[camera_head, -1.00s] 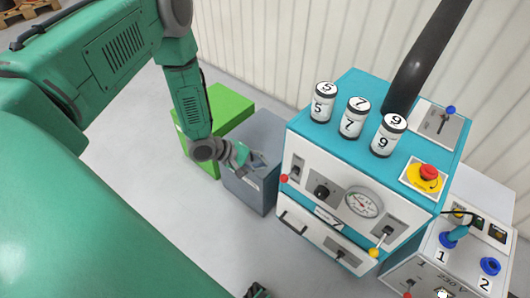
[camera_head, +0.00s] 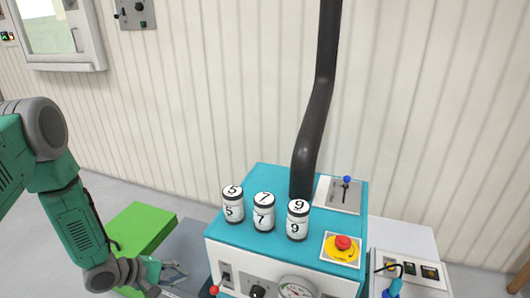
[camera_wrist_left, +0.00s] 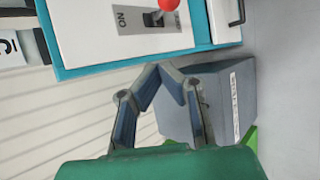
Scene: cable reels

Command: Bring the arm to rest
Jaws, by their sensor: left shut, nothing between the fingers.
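My left arm comes in from the left in the head view, its forearm pointing down. My left gripper (camera_head: 174,270) is low in the picture, left of the teal and white machine (camera_head: 262,172) and over or beside the grey box (camera_head: 190,240). In the left wrist view the fingers of my left gripper (camera_wrist_left: 163,70) bend inward and meet at the tips, with nothing between them. The grey box (camera_wrist_left: 228,95) with a white label shows beyond them, and the machine's panel (camera_wrist_left: 90,30) with a red-knobbed switch is above. My right gripper is not in view.
Several numbered canisters (camera_head: 264,216), a black pipe (camera_head: 315,100) and a red emergency button (camera_head: 343,242) are on the machine. A green box (camera_head: 140,228) stands behind the gripper. A second control box (camera_head: 410,262) is at right. A ribbed wall closes the back.

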